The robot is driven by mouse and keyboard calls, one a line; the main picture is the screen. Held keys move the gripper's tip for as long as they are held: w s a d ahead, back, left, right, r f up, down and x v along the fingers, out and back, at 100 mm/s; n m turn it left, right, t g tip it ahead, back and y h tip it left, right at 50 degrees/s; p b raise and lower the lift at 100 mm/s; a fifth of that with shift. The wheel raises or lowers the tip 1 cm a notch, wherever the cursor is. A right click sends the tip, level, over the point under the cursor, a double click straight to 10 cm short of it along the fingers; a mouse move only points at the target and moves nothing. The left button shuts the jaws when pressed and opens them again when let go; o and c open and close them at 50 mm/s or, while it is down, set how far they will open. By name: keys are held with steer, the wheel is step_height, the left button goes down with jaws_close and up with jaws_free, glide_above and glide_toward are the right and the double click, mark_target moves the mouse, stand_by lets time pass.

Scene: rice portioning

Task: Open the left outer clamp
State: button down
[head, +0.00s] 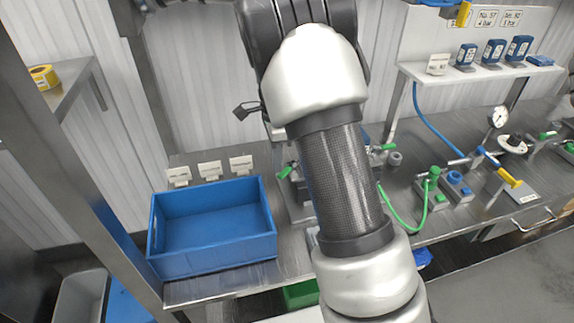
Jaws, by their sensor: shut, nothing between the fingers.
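A metal fixture (297,208) stands on the steel bench, mostly hidden behind my arm. A green lever (285,172) shows at its left side, which may be the left outer clamp. Another green lever (385,148) shows to the right of my arm, near a grey knob (395,159). The arm covers the space between them, so I cannot tell whether either clamp is open or closed. My gripper is not clearly visible. A small dark part sticks out left of my arm, above the left lever, and I cannot tell what it is.
An empty blue crate (212,262) stands on the bench at the left, with several white label cards (209,170) behind it. A blue-and-green valve station (455,184), a green hose (400,225) and a pressure gauge (498,117) are at the right. A shelf (470,75) hangs above.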

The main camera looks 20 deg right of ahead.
steer(key=shift+s, duration=0.1)
steer(key=shift+s+d, duration=0.25)
steer(key=shift+s, duration=0.25)
steer(key=shift+s+d, duration=0.2)
steer(key=shift+s, duration=0.3)
steer(key=shift+s+d, duration=0.7)
steer(key=shift+d, duration=0.2)
step_height(320, 180, up, 7)
steer(key=a+p, duration=0.1)
steer(key=p, duration=0.4)
steer(key=shift+a, duration=0.15)
